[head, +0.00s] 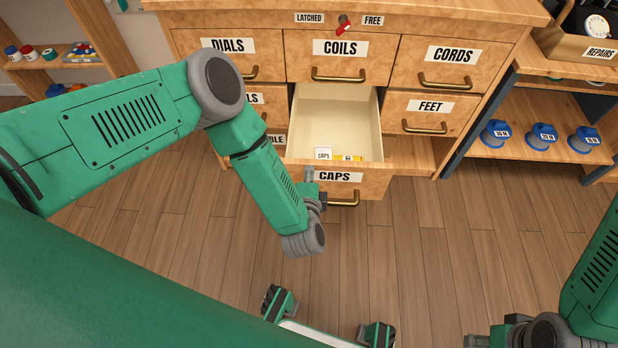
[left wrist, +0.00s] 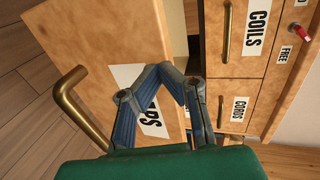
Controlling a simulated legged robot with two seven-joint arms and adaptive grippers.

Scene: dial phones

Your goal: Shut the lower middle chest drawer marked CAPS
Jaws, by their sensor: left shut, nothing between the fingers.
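The lower middle drawer marked CAPS (head: 375,182) stands pulled out of the wooden chest, with its pale inside showing. Its front has a white label and a brass handle (head: 345,200). In the left wrist view the drawer front (left wrist: 90,45) fills the left side, its label partly covered by my fingers. My left gripper (head: 310,176) is shut and empty at the left part of the drawer front, beside the label; I cannot tell whether it touches the wood. My right gripper (head: 490,338) shows only partly at the bottom right, away from the chest; its fingers are unclear.
Small boxes (head: 345,157) lie in the front of the open drawer. The COILS drawer (head: 340,62) above and the FEET drawer (head: 425,112) look shut. A red lever (head: 343,28) sits between LATCHED and FREE labels. Shelves with blue spools (head: 541,135) stand right. Floor before the chest is clear.

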